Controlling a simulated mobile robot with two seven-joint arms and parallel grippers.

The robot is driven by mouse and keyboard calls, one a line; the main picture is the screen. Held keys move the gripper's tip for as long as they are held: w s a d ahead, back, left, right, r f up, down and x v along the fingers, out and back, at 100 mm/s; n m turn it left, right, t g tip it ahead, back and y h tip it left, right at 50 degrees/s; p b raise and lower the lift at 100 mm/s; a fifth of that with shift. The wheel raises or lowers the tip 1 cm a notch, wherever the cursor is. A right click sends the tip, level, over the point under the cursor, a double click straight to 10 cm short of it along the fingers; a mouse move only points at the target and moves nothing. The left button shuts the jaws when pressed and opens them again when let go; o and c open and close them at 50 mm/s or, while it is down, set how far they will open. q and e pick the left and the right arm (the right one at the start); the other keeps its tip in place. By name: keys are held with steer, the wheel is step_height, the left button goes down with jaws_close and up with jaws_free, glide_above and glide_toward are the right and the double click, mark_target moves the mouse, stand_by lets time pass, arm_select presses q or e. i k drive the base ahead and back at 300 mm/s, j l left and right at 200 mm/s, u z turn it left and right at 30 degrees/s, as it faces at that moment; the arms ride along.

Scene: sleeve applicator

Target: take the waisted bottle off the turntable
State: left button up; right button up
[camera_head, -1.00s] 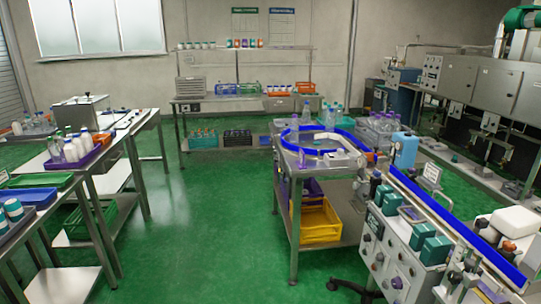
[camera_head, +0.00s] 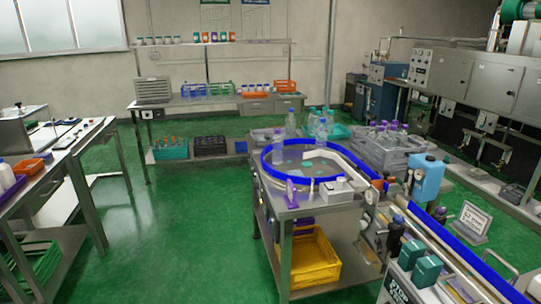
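A metal table with a blue-railed loop (camera_head: 268,168) on its top stands right of centre; this looks like the turntable. A clear bottle (camera_head: 290,124) stands upright at its back left rim. More clear bottles (camera_head: 321,130) stand close together near its back rim. At this distance I cannot tell which bottle is waisted, or exactly which ones stand inside the rail. A small purple item (camera_head: 291,191) is at the front left of the table top. Neither of my grippers is in view.
A blue-railed conveyor (camera_head: 450,243) runs from the table to the lower right. A yellow crate (camera_head: 315,261) sits on the table's lower shelf. A side bench (camera_head: 60,165) is at left. Green floor (camera_head: 185,225) is clear between them. A shelf bench (camera_head: 190,104) stands behind.

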mark_target(278, 142)
steer(key=i+j+z, duration=0.1)
steer(key=i+j, duration=0.6)
steer(key=i, duration=0.2)
steer(key=i+j+z, duration=0.1)
steer(key=i+j, duration=0.65)
steer(key=i, duration=0.15)
